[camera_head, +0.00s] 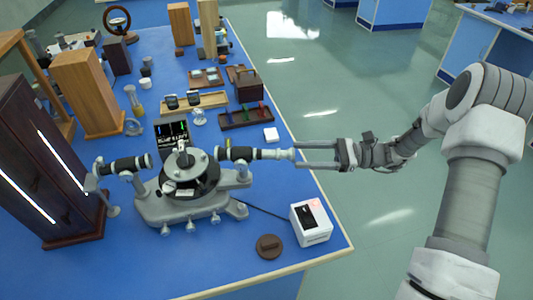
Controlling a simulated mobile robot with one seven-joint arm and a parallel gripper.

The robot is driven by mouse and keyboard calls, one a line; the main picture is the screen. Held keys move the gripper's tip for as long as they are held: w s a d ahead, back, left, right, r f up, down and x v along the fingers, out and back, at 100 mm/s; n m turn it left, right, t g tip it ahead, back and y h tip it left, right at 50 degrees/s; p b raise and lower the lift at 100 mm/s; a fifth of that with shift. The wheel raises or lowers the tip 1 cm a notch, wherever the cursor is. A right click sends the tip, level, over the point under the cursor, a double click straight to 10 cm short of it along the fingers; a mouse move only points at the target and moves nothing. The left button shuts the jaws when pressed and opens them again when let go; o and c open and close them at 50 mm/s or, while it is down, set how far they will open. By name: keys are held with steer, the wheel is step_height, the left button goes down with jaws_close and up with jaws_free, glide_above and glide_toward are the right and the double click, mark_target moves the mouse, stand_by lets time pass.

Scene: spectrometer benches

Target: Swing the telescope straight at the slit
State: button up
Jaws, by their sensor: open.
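The spectrometer (190,205) stands on the blue bench with a round table (188,172) at its middle. A black tube with a pale eyepiece end, seemingly the telescope (243,154), points right from it. A second black tube, seemingly the collimator (128,165), is on the left, with its outer end by the dark lamp housing; the slit itself is too small to make out. The two tubes lie on opposite sides, roughly but not clearly in line. My gripper (297,153) is open, its two fingertips at either side of the telescope's outer end; contact cannot be told.
A white box with a dark display (311,222) and a brown disc (269,246) lie near the front edge. A tall dark housing with bright slots (45,160) stands at left. Wooden blocks, racks and small glassware crowd the back. Open floor lies right of the bench.

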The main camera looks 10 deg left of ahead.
mark_target(276, 154)
steer(key=a, duration=0.3)
steer(key=s+a, duration=0.1)
steer(key=a, duration=0.5)
steer(key=shift+s+a, duration=0.25)
steer(key=shift+a, duration=0.15)
steer(key=shift+c, duration=0.2)
jaws_close()
stand_by(0.7)
